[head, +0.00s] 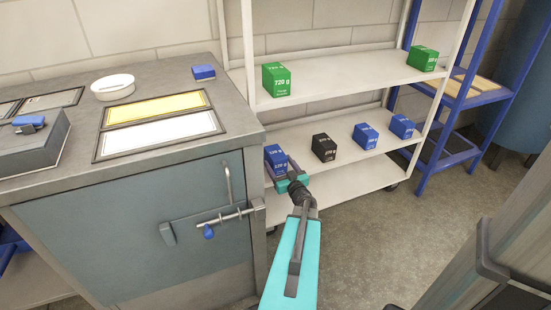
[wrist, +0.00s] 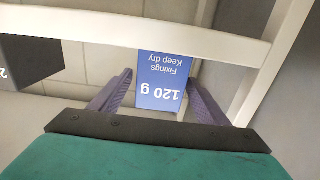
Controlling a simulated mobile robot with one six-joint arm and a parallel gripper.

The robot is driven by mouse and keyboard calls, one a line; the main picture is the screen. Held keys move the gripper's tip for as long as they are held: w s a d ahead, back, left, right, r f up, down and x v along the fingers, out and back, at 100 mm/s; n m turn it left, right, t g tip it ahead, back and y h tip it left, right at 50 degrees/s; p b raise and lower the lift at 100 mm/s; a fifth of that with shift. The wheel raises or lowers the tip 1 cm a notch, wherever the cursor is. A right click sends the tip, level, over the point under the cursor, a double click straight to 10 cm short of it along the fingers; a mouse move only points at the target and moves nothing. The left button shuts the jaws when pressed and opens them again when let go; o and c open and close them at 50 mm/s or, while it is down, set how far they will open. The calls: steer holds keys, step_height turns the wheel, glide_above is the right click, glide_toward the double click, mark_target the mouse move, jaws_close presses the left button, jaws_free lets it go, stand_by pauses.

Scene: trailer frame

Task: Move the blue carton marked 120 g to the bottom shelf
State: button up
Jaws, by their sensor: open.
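The blue carton marked 120 g (wrist: 163,80) appears upside down in the wrist view, between the two fingers of my gripper (wrist: 165,85). The fingers are open, and I cannot tell whether either touches it. In the head view, this carton (head: 275,156) stands at the left end of the middle visible shelf (head: 345,156) of the white rack. My gripper (head: 284,170) is at its front and partly covers it. The bottom shelf (head: 335,192) lies below and its visible part is empty.
A black carton (head: 324,147) stands right of the blue one, with two more blue cartons (head: 365,136) (head: 402,125) farther right. Green cartons (head: 276,79) (head: 422,58) stand on the shelf above. A grey workbench (head: 150,200) stands close on the left. A rack post (wrist: 275,55) is near my gripper.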

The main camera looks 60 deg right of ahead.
steer(key=shift+p+v, duration=0.3)
steer(key=shift+v, duration=1.9)
